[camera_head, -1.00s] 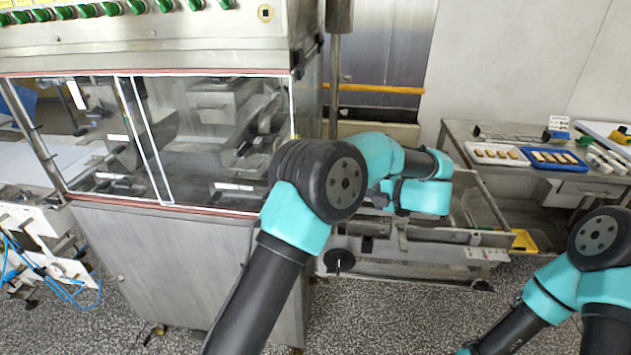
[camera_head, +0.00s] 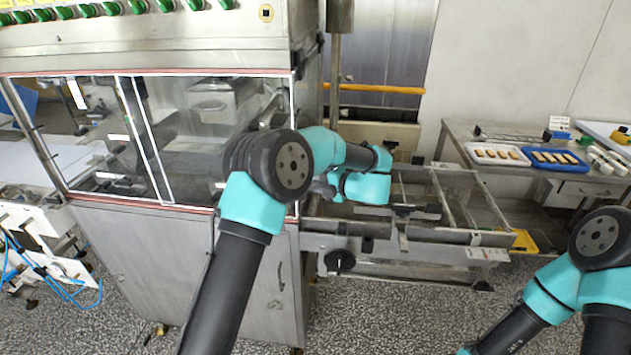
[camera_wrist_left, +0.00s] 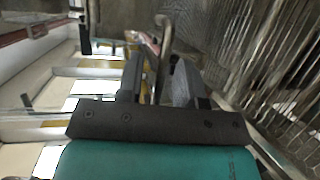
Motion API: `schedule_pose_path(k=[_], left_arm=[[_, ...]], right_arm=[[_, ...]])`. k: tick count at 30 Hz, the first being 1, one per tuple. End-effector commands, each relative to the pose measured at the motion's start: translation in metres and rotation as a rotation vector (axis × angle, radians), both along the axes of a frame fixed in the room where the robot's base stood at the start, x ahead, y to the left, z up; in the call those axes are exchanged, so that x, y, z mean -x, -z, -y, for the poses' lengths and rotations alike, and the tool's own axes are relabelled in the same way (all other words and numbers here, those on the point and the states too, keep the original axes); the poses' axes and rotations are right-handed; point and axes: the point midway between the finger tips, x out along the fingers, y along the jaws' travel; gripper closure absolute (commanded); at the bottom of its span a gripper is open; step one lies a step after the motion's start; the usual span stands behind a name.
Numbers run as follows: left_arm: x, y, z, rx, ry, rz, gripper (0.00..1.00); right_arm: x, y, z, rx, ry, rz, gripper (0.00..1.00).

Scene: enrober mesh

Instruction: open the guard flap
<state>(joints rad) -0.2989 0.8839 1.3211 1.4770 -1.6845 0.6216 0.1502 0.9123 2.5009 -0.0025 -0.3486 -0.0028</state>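The enrober (camera_head: 180,245) stands at the left in the head view, with clear, white-edged panels (camera_head: 205,125) on its front. I cannot tell for sure which part is the guard flap. My left arm reaches across the right end of the machine, and its gripper is mostly hidden behind the arm there. In the left wrist view the left gripper (camera_wrist_left: 158,66) is open, its two dark fingers apart. A bent metal bar (camera_wrist_left: 165,40) shows between and beyond the fingertips; I cannot tell whether they touch it. My right gripper is out of view; only its arm shows at lower right.
A conveyor frame (camera_head: 430,235) extends right from the machine. A wire mesh (camera_wrist_left: 285,70) lies right of the gripper in the wrist view. A side table (camera_head: 590,185) at the right holds a white tray (camera_head: 480,150) and a blue tray (camera_head: 540,165) of bars.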

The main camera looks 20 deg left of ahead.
Motion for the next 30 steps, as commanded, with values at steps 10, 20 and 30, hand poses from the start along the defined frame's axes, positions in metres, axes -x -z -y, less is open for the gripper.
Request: schedule_pose_path(k=[10,20,30], left_arm=[[-0.0004,0.0003,-0.0017,0.000,0.000,0.000,0.70],[-0.0003,0.0001,-0.0017,0.000,0.000,0.000,1.00],[-0.0003,0.0002,-0.0016,0.000,0.000,0.000,1.00]], right_arm=[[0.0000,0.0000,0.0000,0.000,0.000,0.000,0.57],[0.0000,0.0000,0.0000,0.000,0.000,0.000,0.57],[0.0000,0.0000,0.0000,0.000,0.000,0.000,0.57]])
